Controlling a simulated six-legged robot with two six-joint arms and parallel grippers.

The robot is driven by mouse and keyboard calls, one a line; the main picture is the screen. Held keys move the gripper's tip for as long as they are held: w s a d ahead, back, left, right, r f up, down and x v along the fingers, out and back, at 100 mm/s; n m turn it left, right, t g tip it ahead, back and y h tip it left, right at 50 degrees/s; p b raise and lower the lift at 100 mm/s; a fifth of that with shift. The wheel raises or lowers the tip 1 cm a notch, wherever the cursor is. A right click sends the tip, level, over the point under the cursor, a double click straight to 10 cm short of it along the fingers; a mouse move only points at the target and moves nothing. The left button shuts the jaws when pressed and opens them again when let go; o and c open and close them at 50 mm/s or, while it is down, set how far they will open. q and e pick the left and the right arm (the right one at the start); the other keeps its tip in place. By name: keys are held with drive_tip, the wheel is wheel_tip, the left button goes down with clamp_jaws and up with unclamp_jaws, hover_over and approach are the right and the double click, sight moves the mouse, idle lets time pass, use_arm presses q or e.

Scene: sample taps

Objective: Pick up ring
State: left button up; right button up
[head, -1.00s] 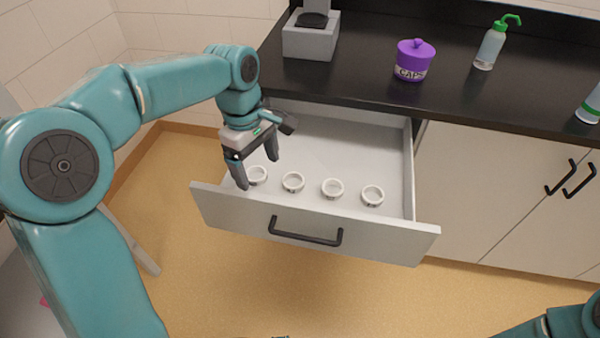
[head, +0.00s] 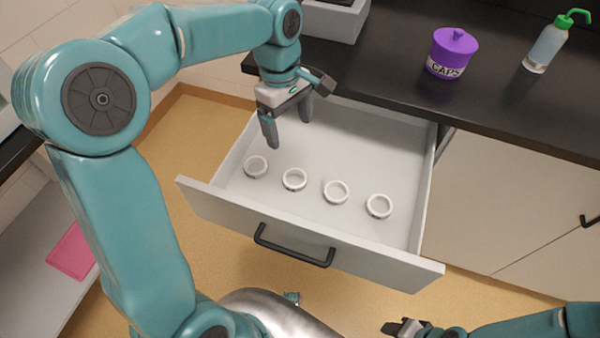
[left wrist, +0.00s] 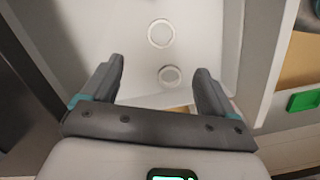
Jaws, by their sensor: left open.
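Several white rings stand in a row inside the open drawer (head: 385,150): a leftmost ring (head: 257,167), a second ring (head: 294,180), a third ring (head: 336,192) and a rightmost ring (head: 379,206). My left gripper (head: 290,132) is open and empty, above the drawer floor and behind the two left rings. In the left wrist view, two rings show beyond my open left fingers (left wrist: 162,85): a nearer one (left wrist: 170,76) between the fingertips and a farther one (left wrist: 161,34). My right gripper (head: 398,328) shows at the bottom edge; its jaws are unclear.
The drawer front with its black handle (head: 293,247) faces me. On the black counter (head: 400,95) stand a purple caps jar (head: 453,53), a green-topped bottle (head: 548,45) and a grey device (head: 335,18). A pink item (head: 72,252) lies at the left.

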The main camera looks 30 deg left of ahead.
use_arm(q)
drive_tip(key=b, duration=0.2)
approach(296, 183)
drive_tip(key=shift+s+d+f, duration=0.1)
drive_tip(key=shift+f, duration=0.2)
drive_tip(key=f, duration=0.3)
drive_tip(key=f+b, duration=0.1)
drive_tip(key=f, duration=0.2)
drive_tip(key=shift+d, duration=0.2)
drive_tip(key=shift+r, duration=0.1)
drive_tip(key=c, duration=1.1)
drive_tip(key=shift+c, duration=0.2)
drive_tip(key=shift+r, duration=0.1)
wheel_tip(296, 183, up, 20)
drive_tip(key=p, duration=0.4)
